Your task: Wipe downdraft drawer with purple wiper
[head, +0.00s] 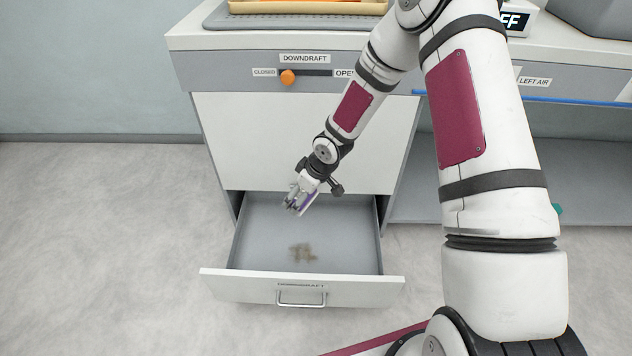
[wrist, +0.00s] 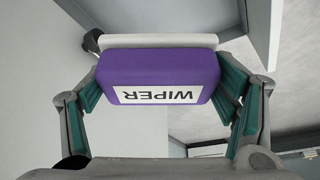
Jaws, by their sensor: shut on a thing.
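The downdraft drawer (head: 353,257) is pulled open below the grey and white bench. A brownish patch of dust (head: 302,252) lies on its floor, toward the front. My gripper (head: 299,200) is above the rear middle of the drawer, behind the patch as seen in the head view. In the wrist view my gripper (wrist: 165,95) is shut on the purple wiper (wrist: 160,65), a block with a white WIPER label and a pale strip along one side. I cannot tell whether the wiper touches the drawer.
The drawer's front panel (head: 240,283) has a metal handle (head: 302,296). Above is a slider with an orange knob (head: 288,77) at the CLOSED end. An orange-rimmed tray (head: 310,7) sits on the bench top. The floor (head: 100,240) left of the drawer is clear.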

